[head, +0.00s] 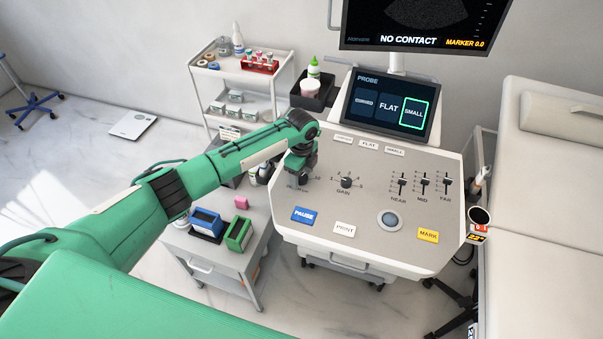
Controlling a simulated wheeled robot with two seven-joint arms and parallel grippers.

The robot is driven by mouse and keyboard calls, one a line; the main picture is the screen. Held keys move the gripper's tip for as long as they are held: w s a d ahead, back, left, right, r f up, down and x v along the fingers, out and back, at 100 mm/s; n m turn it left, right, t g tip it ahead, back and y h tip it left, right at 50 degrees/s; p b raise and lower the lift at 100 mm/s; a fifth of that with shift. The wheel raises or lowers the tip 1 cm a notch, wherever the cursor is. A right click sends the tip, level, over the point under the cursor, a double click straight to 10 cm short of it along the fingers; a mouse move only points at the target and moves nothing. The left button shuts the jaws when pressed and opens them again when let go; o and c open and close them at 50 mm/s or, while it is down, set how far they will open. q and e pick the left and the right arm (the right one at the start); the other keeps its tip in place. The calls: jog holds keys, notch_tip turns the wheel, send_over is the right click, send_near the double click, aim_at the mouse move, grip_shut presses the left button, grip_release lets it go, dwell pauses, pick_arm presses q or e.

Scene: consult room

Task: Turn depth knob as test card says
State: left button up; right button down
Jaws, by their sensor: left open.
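The grey console panel (330,206) of the ultrasound machine fills the centre right. My left arm reaches in from the left, and my left gripper (299,178) points down over the panel's upper left. The gripper covers the spot left of the gain knob (346,182), so the depth knob is hidden; only part of a label and scale shows there. I cannot tell whether the fingers touch the knob. A small white card with print (229,133) is on the cart behind my arm, too small to read. My right gripper is out of view.
The probe screen (388,105) has SMALL outlined; the monitor (424,22) above reads NO CONTACT. Sliders (424,184), a trackball (389,221) and PAUSE (303,216), PRINT and MARK buttons share the panel. A side cart (220,262) holds blue and green boxes. An exam bed (550,180) stands right.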

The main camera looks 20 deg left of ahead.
aim_at(301, 177)
pick_arm(q)
notch_tip(301, 177, up, 14)
jog(key=b, duration=0.3)
jog(key=shift+f, duration=0.15)
jog(key=shift+f, duration=0.1)
